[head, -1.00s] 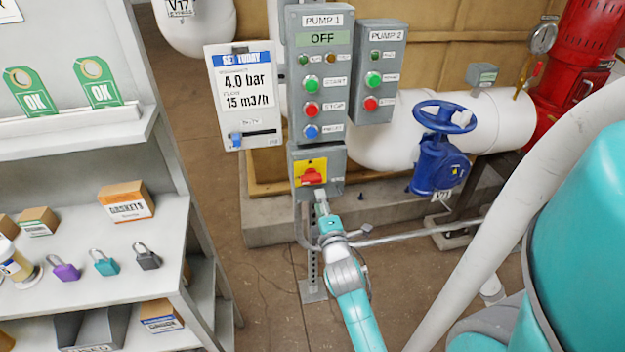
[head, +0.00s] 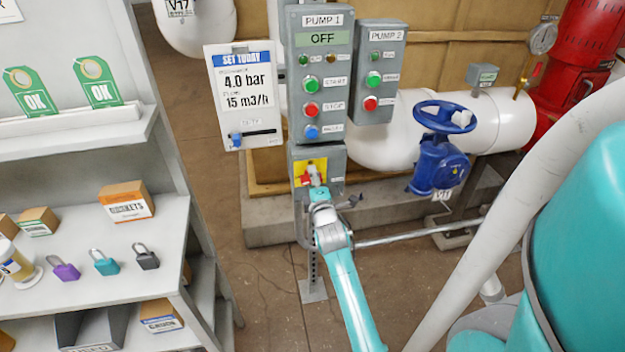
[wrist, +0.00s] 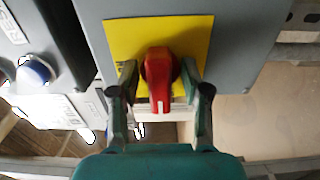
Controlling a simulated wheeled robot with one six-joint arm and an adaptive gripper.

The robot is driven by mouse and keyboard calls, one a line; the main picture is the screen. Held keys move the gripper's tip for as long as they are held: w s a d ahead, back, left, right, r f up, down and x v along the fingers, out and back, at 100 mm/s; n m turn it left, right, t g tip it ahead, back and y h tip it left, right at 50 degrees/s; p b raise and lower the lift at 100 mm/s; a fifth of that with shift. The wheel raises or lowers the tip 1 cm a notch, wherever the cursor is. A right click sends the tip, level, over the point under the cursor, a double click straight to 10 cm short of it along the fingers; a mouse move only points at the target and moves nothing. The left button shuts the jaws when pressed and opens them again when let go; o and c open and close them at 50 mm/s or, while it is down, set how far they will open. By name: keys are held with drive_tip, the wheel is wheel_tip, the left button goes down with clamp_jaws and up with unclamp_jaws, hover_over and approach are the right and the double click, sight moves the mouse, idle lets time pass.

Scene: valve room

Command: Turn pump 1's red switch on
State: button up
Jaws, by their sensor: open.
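Pump 1's red switch (wrist: 159,76) sits on a yellow plate (wrist: 118,36) on a grey box below the PUMP 1 panel (head: 319,75). In the wrist view its handle carries a white mark at the lower end. My gripper (wrist: 160,82) is open, with one finger on each side of the red handle. I cannot tell whether the fingers touch it. In the head view my gripper (head: 314,178) covers much of the switch. The PUMP 1 display reads OFF.
The PUMP 2 panel (head: 380,72) hangs to the right, and a blue valve (head: 440,150) stands below it. A SET TODAY board (head: 244,95) is on the left. A shelf (head: 100,290) with several padlocks and boxes stands at the far left.

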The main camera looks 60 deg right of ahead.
drive_tip(key=c, duration=0.8)
drive_tip(key=shift+o, duration=0.2)
drive_tip(key=m, duration=0.4)
drive_tip(key=shift+m, duration=0.4)
drive_tip(key=m, duration=0.4)
drive_tip(key=shift+m, duration=0.3)
drive_tip(key=m, duration=0.4)
drive_tip(key=shift+f+m, duration=0.1)
drive_tip(key=shift+m, duration=2)
